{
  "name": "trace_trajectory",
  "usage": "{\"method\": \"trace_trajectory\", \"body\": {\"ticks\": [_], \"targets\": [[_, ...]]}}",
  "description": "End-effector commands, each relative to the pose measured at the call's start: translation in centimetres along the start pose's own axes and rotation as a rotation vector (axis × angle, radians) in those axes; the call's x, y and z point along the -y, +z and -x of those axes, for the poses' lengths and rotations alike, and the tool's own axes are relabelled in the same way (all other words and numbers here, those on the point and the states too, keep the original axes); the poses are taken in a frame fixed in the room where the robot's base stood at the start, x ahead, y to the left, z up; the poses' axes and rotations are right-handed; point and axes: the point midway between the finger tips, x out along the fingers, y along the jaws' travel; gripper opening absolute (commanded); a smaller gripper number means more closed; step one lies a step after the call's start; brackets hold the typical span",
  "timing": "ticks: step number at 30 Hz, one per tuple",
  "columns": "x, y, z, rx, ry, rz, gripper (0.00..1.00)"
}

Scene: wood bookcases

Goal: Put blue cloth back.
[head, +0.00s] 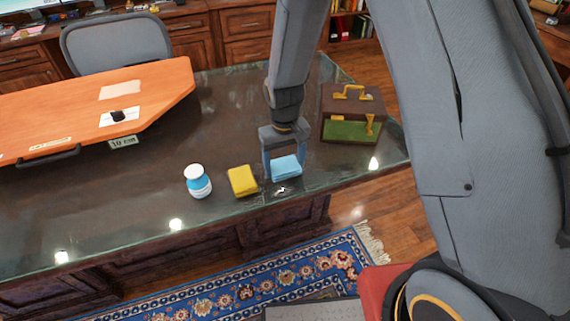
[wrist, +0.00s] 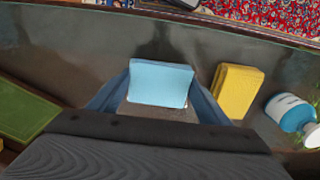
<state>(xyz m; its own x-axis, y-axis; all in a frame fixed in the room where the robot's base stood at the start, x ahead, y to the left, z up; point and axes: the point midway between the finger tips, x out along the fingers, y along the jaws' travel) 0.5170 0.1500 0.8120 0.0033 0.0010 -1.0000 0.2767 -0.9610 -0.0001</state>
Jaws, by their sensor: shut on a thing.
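The blue cloth (head: 286,167) is a small folded light-blue block over the dark glass-topped desk. My gripper (head: 284,172) points down with its two fingers on either side of the cloth and is shut on it. In the wrist view the cloth (wrist: 160,83) sits between the fingers. I cannot tell clearly whether its underside touches the desk. A small dark item with white marks (head: 281,190) lies on the desk just in front of it.
A yellow cloth (head: 242,181) and a blue-and-white bottle (head: 198,182) stand left of the gripper. A brown box with gold handles and a green panel (head: 352,114) stands right. An orange board (head: 70,110) covers the desk's left. The desk's front edge is close.

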Motion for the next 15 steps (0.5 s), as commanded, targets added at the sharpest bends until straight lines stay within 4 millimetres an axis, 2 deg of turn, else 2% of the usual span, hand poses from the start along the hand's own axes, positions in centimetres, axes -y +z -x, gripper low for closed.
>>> {"method": "trace_trajectory", "body": {"ticks": [14, 15], "targets": [[-0.01, -0.04, -0.84, -0.001, 0.0, 0.0, 0.35], [0.0, -0.04, -0.76, -0.001, 0.0, 0.0, 0.78]]}}
